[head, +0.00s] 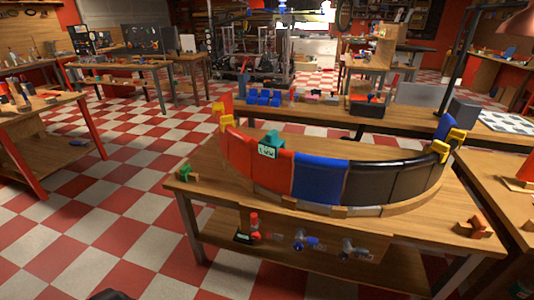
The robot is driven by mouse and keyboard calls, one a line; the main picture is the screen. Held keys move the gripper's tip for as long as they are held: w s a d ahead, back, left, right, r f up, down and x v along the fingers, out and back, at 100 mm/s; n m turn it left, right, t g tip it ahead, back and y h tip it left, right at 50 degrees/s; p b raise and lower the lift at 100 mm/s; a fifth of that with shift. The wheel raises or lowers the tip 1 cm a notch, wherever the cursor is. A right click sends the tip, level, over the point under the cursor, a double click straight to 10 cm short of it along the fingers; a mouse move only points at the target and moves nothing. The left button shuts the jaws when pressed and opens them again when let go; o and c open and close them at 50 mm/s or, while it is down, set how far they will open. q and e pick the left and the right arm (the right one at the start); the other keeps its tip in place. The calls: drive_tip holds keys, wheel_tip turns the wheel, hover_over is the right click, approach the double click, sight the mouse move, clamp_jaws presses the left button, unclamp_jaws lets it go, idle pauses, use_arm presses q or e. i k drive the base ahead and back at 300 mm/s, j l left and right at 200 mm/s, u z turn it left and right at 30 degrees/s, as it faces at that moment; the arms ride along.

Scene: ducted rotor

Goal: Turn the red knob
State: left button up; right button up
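The red knob (254,219) appears small below the front edge of the wooden workbench (400,225), left of its middle. It seems to stand upright above a small dark base. I cannot tell whether it is fixed to the bench front or rests on the shelf below. A small blue knob-like part (300,240) and a grey one (348,247) sit in a row to its right, each with a small pale label.
A curved guard with red, blue (320,178) and black panels stands on the workbench, held by yellow clamps (439,150). A teal box (270,145) sits at the guard. A green piece (186,172) lies at the left corner. Checkered floor (110,225) is clear to the left.

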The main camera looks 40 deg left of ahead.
sight(256, 236)
drive_tip(key=u, duration=1.25)
